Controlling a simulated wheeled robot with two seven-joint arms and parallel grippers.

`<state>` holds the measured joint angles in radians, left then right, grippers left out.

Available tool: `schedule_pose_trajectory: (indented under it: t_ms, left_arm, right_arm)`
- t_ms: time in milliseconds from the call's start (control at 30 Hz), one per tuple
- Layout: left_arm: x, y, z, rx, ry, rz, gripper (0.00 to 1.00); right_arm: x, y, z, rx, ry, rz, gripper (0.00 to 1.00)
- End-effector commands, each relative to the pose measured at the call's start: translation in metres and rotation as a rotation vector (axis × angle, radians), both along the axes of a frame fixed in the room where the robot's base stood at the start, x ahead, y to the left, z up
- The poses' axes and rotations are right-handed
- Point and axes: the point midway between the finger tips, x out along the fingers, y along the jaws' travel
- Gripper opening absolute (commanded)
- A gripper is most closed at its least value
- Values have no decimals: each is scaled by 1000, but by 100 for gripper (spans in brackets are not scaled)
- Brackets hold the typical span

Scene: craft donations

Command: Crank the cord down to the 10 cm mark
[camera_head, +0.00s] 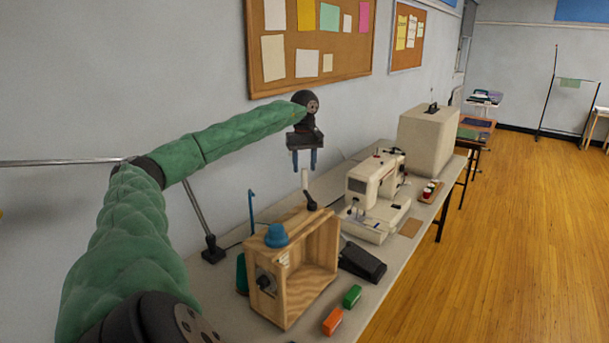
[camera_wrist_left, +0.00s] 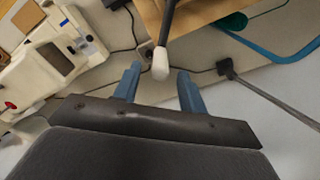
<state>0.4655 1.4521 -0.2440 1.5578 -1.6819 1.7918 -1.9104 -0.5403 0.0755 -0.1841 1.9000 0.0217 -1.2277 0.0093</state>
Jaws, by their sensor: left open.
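A wooden box frame (camera_head: 325,236) stands on the table, open at the front, with a blue rounded piece (camera_head: 277,236) on top. At its back a crank has a black arm (camera_head: 310,200) and a pale handle (camera_head: 305,179). My left gripper (camera_head: 304,166) is open and points down just above the handle. In the left wrist view, the handle (camera_wrist_left: 160,66) lies between the open fingertips (camera_wrist_left: 159,73), with the black arm (camera_wrist_left: 168,22) beyond. I cannot tell whether a finger touches it. The cord and the 10 cm mark cannot be made out.
A sewing machine (camera_head: 375,190) and its pale case (camera_head: 428,139) stand farther along the table (camera_head: 220,286). A black pedal (camera_head: 361,262), a green block (camera_head: 352,296) and an orange block (camera_head: 333,321) lie near the box. A lamp-like stand (camera_head: 213,250) is behind, by the wall.

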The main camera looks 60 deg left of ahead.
Motion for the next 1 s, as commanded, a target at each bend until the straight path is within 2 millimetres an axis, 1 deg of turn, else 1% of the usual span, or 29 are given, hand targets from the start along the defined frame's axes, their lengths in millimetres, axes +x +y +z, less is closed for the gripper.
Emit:
schedule_pose_trajectory:
  t_ms: [200, 333, 500, 1000]
  left_arm:
    - [1, 0, 16, 0, -1, 0, 42]
    - [1, 0, 21, -1, -1, 0, 42]
    - [0, 0, 23, -1, 0, -1, 42]
    - [0, 0, 23, -1, 1, -1, 42]
  right_arm:
    - [2, 1, 9, 2, -1, 0, 0]
    - [2, 2, 13, 3, 0, 0, 0]
    - [2, 2, 15, 4, 0, 0, 0]
    - [3, 2, 13, 3, 0, 0, 0]
